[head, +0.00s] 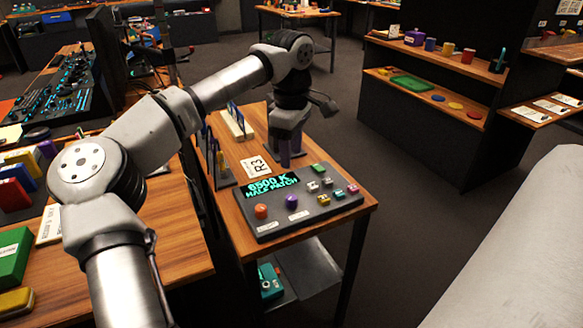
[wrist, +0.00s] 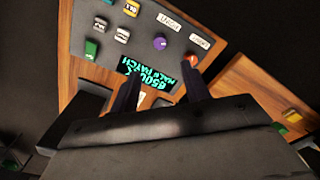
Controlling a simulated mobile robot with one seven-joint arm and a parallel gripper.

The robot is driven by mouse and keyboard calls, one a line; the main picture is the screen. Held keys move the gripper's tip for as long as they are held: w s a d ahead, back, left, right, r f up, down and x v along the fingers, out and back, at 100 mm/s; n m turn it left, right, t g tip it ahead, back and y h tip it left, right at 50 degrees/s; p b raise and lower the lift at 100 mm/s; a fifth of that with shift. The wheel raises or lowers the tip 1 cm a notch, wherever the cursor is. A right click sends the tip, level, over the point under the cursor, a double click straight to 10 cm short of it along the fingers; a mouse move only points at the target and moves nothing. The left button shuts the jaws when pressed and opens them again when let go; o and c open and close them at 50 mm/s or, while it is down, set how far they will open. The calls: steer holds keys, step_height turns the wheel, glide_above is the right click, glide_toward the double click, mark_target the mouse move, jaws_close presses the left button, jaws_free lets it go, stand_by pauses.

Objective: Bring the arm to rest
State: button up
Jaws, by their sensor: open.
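My arm reaches across the head view from the lower left, bent at the elbow. My gripper (head: 291,160) hangs pointing down above the wooden table, behind the trackball panel (head: 325,208). Its two dark fingers are apart with nothing between them; they also show in the wrist view (wrist: 160,78). The dark grey panel has an orange ball (head: 261,211), a purple ball (head: 292,202) and several small coloured buttons. Its display (head: 271,186) is lit and reads "6500 K HALF MATCH". The wrist view shows the panel (wrist: 142,48) beyond the fingers. The exact fingertip height is unclear.
A card marked R3 (head: 256,167) lies behind the panel. Upright dark dividers (head: 219,165) stand at the table's left. A wooden desk (head: 185,235) with coloured boxes is at left. A shelf unit (head: 440,105) stands at the back right. Open floor lies between table and shelf.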

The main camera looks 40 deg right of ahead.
steer(key=shift+r, duration=0.7)
steer(key=shift+s+d, duration=0.1)
